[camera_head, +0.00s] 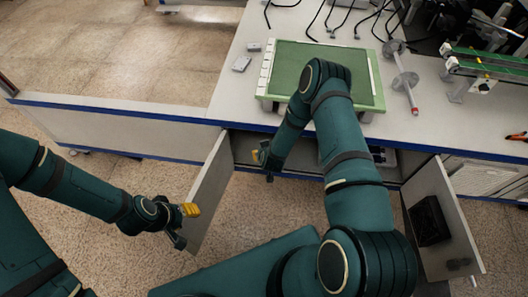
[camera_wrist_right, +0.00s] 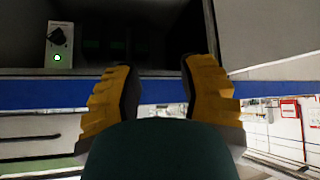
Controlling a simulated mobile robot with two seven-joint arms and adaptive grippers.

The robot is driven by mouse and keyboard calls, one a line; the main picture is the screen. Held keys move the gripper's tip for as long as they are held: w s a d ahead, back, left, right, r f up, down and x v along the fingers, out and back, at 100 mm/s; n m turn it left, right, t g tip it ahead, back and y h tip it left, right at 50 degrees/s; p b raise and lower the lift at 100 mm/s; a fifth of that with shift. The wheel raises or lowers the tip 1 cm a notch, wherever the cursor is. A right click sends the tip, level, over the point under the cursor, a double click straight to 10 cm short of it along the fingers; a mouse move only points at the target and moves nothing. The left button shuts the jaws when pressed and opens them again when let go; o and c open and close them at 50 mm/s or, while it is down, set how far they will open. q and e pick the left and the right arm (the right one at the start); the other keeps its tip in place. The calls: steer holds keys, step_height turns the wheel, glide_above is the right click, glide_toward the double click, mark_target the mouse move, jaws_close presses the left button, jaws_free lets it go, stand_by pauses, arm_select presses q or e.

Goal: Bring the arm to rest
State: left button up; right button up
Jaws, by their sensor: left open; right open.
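My right arm reaches down over the table edge to the open cabinet under it. Its gripper (camera_head: 265,160) is partly hidden at the cabinet opening. In the right wrist view the two yellow fingers of this gripper (camera_wrist_right: 158,88) stand apart with nothing between them, in front of the blue edge and the dark cabinet interior. My left gripper (camera_head: 186,224) is open and empty, low at the left, close to the open left cabinet door (camera_head: 207,190); I cannot tell whether it touches the door.
A green board (camera_head: 355,62) lies on the white table (camera_head: 232,105). A grey rod with discs (camera_head: 404,78) is right of it. The right cabinet door (camera_head: 455,225) is open, with a black bin (camera_head: 431,222). A small lit device (camera_wrist_right: 59,45) stands inside the cabinet.

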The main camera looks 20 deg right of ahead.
stand_by(0.5)
steer(key=s+a+r+g+y, duration=0.2)
steer(key=s+a+r, duration=0.4)
steer(key=s, duration=0.4)
steer(key=s+a+r+g+y, duration=0.3)
steer(key=s+a+r+g, duration=0.1)
steer(key=s+a+r, duration=0.3)
steer(key=s+r, duration=0.2)
steer(key=s, duration=0.1)
steer(key=shift+s+r+m, duration=0.15)
steer(key=shift+s+m, duration=0.1)
steer(key=shift+m, duration=0.05)
steer(key=shift+d, duration=0.25)
